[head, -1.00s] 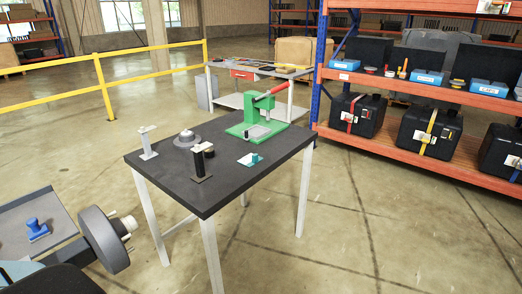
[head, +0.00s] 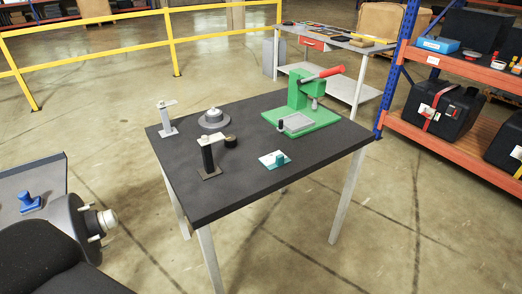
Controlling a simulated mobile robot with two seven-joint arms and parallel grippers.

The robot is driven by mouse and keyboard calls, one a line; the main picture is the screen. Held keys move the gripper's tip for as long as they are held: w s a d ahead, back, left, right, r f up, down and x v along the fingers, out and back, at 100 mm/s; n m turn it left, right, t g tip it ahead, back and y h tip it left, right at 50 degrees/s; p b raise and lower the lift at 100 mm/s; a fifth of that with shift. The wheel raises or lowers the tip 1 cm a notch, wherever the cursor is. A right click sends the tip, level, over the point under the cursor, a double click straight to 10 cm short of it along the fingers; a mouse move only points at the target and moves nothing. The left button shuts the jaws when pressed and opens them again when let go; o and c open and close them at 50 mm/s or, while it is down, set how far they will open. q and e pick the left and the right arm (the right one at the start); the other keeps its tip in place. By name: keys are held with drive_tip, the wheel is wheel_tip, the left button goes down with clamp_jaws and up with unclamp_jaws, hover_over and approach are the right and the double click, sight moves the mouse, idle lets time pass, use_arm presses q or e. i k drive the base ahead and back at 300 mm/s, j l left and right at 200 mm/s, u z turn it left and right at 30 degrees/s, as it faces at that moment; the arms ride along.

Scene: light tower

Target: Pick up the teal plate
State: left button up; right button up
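The green press (head: 305,100) with a red handle stands behind the plate. A black post clamp (head: 209,158), a grey post clamp (head: 167,120) and a round grey part (head: 213,119) stand left. A studded hub (head: 98,222) is at lower left. Floor around the table's front right is clear.

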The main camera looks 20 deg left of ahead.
sight(274, 160)
drive_tip(key=i+l+u, duration=0.65)
